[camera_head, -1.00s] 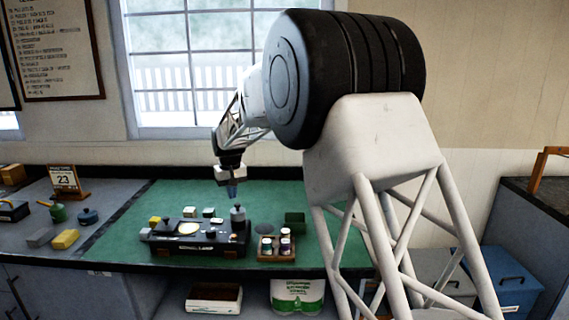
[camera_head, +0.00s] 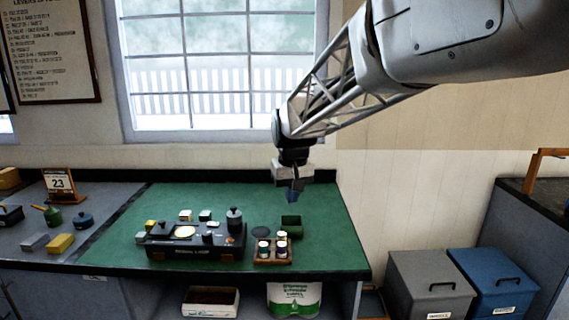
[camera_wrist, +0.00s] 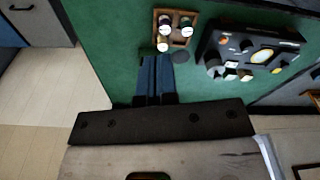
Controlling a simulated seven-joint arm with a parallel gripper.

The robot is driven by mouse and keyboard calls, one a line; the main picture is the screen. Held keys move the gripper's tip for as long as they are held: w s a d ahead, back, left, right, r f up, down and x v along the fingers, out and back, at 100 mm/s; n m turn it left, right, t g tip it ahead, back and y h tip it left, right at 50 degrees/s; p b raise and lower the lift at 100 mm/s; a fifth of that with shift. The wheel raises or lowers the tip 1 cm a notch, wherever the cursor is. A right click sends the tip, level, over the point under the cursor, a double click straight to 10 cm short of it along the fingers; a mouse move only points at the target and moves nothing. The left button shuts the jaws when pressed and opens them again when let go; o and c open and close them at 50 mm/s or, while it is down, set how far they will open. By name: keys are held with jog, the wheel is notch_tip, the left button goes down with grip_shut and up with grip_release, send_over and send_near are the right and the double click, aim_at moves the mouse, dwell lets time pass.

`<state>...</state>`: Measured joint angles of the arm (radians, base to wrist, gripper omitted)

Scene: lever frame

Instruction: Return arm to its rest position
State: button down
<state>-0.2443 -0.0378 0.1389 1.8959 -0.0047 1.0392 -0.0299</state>
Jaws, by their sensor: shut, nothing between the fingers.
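My gripper (camera_head: 292,194) hangs above the back right of the green mat (camera_head: 328,238), its fingers pointing down. The wrist view shows its two blue fingers (camera_wrist: 154,62) pressed together with nothing between them. My arm reaches in from the upper right in the head view. The gripper is apart from everything on the bench and lies above the small green box (camera_head: 291,222).
A black device (camera_head: 195,250) with knobs stands mid-mat, beside a wooden tray (camera_head: 272,260) of several small jars. A yellow block (camera_head: 60,244) and a desk calendar (camera_head: 60,185) are at left. Grey (camera_head: 430,285) and blue (camera_head: 495,280) bins stand right. The mat's right side is clear.

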jog(key=s+d+m, duration=0.1)
jog(key=s+d, duration=0.5)
jog(key=s, duration=0.3)
jog(key=s+d+m, duration=0.1)
jog(key=s+d, duration=0.4)
jog(key=s, duration=0.5)
jog(key=s+d+f, duration=0.2)
jog(key=s+f, duration=0.1)
jog(key=s, duration=0.5)
jog(key=s+d+f+m+t, duration=0.1)
jog(key=s+d+f, duration=0.2)
jog(key=s, duration=0.6)
jog(key=shift+d+f, duration=0.2)
jog(key=shift+d, duration=0.15)
jog(key=shift+s, duration=0.1)
